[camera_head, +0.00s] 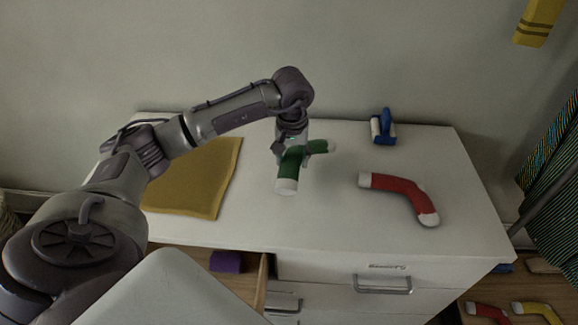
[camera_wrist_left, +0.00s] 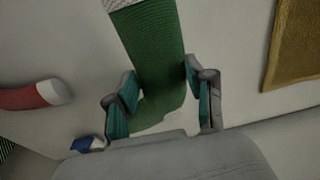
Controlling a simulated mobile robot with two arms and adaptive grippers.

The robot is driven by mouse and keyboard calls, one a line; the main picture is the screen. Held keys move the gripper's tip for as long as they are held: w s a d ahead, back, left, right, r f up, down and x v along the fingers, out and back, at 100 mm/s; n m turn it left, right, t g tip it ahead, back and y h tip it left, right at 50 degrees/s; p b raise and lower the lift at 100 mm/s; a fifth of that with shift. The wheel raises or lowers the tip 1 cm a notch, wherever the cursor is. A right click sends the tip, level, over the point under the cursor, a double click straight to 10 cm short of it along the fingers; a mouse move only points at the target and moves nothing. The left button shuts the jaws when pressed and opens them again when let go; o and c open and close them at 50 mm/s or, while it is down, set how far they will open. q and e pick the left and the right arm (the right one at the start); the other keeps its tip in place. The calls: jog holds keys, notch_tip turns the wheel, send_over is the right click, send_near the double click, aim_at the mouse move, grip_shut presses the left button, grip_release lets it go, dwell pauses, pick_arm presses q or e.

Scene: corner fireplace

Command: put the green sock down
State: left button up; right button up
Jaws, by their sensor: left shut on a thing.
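The green sock (camera_head: 291,160) has white ends and is in my left gripper (camera_head: 292,148), over the white dresser top (camera_head: 330,220). In the left wrist view the green sock (camera_wrist_left: 150,55) passes between the two teal-padded fingers of my left gripper (camera_wrist_left: 160,98), which is shut on it. Its white end (camera_head: 286,187) points toward the front of the dresser. I cannot tell whether the sock touches the top. My right gripper is not in view.
A red sock (camera_head: 405,192) lies to the right, a blue-and-white object (camera_head: 383,127) behind it. A mustard cloth (camera_head: 200,180) lies on the left. An open drawer at the front holds a purple block (camera_head: 226,262). The top's front middle is clear.

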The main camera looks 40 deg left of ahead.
pick_arm(q)
jog(key=shift+a+f, duration=0.35)
jog(key=shift+a, duration=0.1)
notch_tip(320, 180, down, 3)
jog(key=shift+f+p, duration=0.1)
jog(key=shift+p, duration=0.25)
jog(key=shift+f, duration=0.3)
jog(key=shift+f, duration=0.1)
jog(key=shift+f+b, duration=0.15)
jog(key=shift+b, duration=0.15)
jog(key=o, duration=1)
jog(key=shift+c, duration=0.2)
jog(key=shift+r, duration=0.25)
